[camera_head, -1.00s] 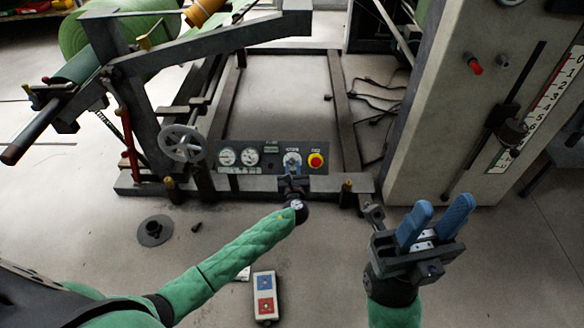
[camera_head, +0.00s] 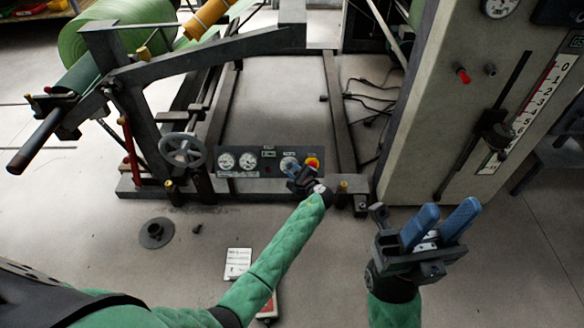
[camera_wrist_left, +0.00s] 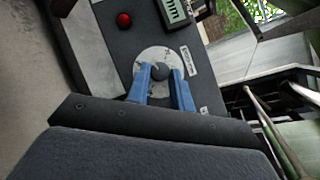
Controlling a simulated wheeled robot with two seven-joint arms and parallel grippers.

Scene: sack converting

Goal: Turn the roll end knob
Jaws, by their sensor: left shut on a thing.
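A small dark round knob (camera_wrist_left: 160,72) sits on a pale dial plate (camera_wrist_left: 150,57) of the grey control panel in the left wrist view. My left gripper (camera_wrist_left: 161,79) has its blue fingers on both sides of this knob and is shut on it. In the head view my left gripper (camera_head: 297,172) is at the right part of the panel (camera_head: 258,171), by the red and yellow button (camera_head: 312,163), and covers part of the dial. My right gripper (camera_head: 447,212) is open and empty over the floor at lower right, its blue fingers apart.
A grey handwheel (camera_head: 182,150) and gauges are left of the knob. The green roll (camera_head: 115,30) hangs on the frame at upper left. A tall cabinet (camera_head: 440,130) with a scale stands at right. A white sheet (camera_head: 237,263) lies on the floor.

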